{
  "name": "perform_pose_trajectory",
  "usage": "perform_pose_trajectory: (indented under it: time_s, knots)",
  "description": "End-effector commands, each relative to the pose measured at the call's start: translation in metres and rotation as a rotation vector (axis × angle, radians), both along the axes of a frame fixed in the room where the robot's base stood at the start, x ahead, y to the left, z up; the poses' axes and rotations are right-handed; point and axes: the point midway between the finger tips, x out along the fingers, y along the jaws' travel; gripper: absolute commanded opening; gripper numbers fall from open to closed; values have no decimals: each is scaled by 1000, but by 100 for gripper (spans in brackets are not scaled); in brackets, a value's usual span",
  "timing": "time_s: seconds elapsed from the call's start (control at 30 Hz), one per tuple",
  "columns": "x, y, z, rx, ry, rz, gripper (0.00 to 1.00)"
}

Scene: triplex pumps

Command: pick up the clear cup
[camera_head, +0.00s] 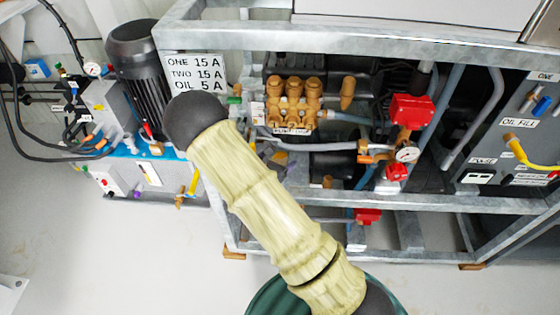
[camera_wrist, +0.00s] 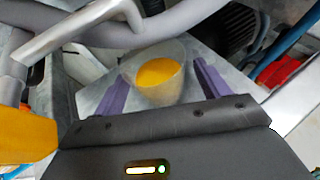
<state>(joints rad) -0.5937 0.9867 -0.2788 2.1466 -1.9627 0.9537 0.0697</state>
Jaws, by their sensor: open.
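The clear cup (camera_wrist: 172,94) shows in the wrist view as a translucent, round cup with an orange-yellow patch inside it. It stands on a flat grey surface. My gripper (camera_wrist: 162,75) is open, with one purple finger to the left of the cup and one to the right. The cup lies between the fingers, and a small gap seems to show on each side. In the head view, my own arm crosses the middle, and I cannot make out the cup or my gripper there.
A grey metal frame (camera_head: 350,37) surrounds the pumps. Inside it are a brass pump (camera_head: 292,103), red boxes (camera_head: 412,110) and a gauge (camera_head: 406,153). In the wrist view, a grey pipe (camera_wrist: 85,27) runs close above the cup on the left, and a red part (camera_wrist: 283,70) is at right.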

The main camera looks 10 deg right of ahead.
Motion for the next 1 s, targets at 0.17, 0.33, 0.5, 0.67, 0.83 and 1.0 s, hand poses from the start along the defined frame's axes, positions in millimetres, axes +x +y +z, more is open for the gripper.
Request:
perform_pose_trajectory:
  time_s: [0.17,0.33,0.5,0.67,0.83,1.0]
  knots:
    - [8,-7,-5,1,1,2,75]
    - [7,-6,-4,0,1,3,75]
    - [7,-6,-4,0,1,3,75]
    - [7,-6,-4,0,1,3,69]
    - [7,-6,-4,1,1,2,36]
    - [7,-6,-4,0,0,2,26]
